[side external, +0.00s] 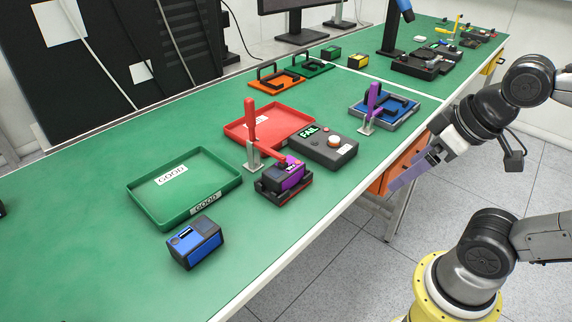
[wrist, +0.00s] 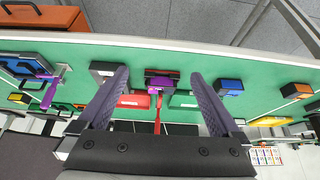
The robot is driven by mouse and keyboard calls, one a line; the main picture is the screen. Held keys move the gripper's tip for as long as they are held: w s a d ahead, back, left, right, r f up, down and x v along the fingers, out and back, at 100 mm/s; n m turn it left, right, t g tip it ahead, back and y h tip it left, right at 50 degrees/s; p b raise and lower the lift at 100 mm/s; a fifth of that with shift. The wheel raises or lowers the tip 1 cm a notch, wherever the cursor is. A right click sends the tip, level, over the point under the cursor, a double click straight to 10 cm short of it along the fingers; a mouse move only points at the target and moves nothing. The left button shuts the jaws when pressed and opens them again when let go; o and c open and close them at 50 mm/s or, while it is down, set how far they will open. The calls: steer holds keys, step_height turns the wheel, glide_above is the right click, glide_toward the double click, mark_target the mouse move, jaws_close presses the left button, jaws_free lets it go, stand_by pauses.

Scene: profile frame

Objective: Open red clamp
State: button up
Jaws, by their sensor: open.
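The red clamp (side external: 250,122) stands on the green table, its red handle upright on a grey metal bracket. Its red arm reaches over a purple and black device (side external: 292,179) in a dark fixture (side external: 286,195). In the wrist view the clamp's red handle (wrist: 157,122) shows small between my fingers, near the purple device (wrist: 160,83). My gripper (side external: 404,180) is open and empty, in the air beyond the table's front edge, well to the right of the clamp. Its two long fingers (wrist: 158,76) are spread wide in the wrist view.
A black FAIL box (side external: 326,147) sits right of the clamp, a red tray (side external: 236,131) behind it. A green GOOD tray (side external: 139,205) and a blue device (side external: 195,243) lie left. A purple-handled clamp (side external: 373,101) stands by a blue fixture (side external: 404,113) on the right. The table front is partly clear.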

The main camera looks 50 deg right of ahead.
steer(key=c, duration=0.3)
steer(key=shift+t, duration=0.3)
steer(key=r, duration=0.1)
steer(key=w+r, duration=0.2)
steer(key=r, duration=0.1)
steer(key=shift+r, duration=0.1)
steer(key=c, duration=0.4)
steer(key=w+r, duration=0.5)
steer(key=w, duration=0.3)
steer(key=w+r, duration=0.6)
steer(key=w, duration=0.2)
steer(key=g, duration=0.2)
glide_above(247, 114)
steer(key=s+d, duration=0.1)
steer(key=s, duration=0.3)
step_height(247, 114, down, 7)
steer(key=x, duration=1.4)
steer(key=shift+w, duration=0.15)
